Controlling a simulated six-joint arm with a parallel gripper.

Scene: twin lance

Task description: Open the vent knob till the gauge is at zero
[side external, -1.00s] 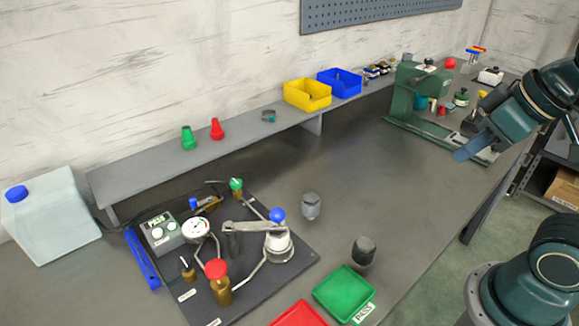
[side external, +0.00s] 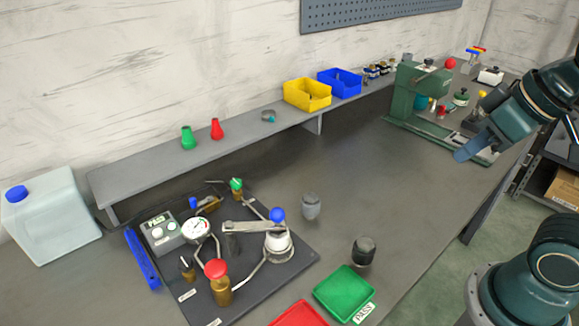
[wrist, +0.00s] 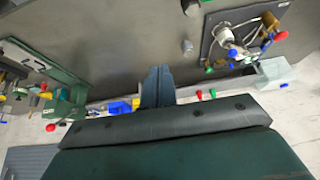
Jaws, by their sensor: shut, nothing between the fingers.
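The round white gauge (side external: 196,229) stands on a dark test plate (side external: 285,275); its needle is too small to read. Several knobs are on the plate: a red one on a brass body (side external: 216,268), a green one (side external: 236,184) at the back, and a small dark one (side external: 187,263). The labels are not legible, so I cannot tell which is the vent knob. A lever with a blue ball (side external: 278,214) lies over a metal pot (side external: 279,243). My gripper (side external: 470,151) is shut and empty, high at the right, far from the plate. Its fingers (wrist: 158,85) show in the wrist view.
A green tray (side external: 345,292) marked PASS and a red tray (side external: 300,315) lie at the front. Two grey cylindrical pieces (side external: 311,206) (side external: 363,250) stand right of the plate. A shelf (side external: 150,165) with bins runs behind. A green press (side external: 400,100) stands near my gripper. The middle bench is clear.

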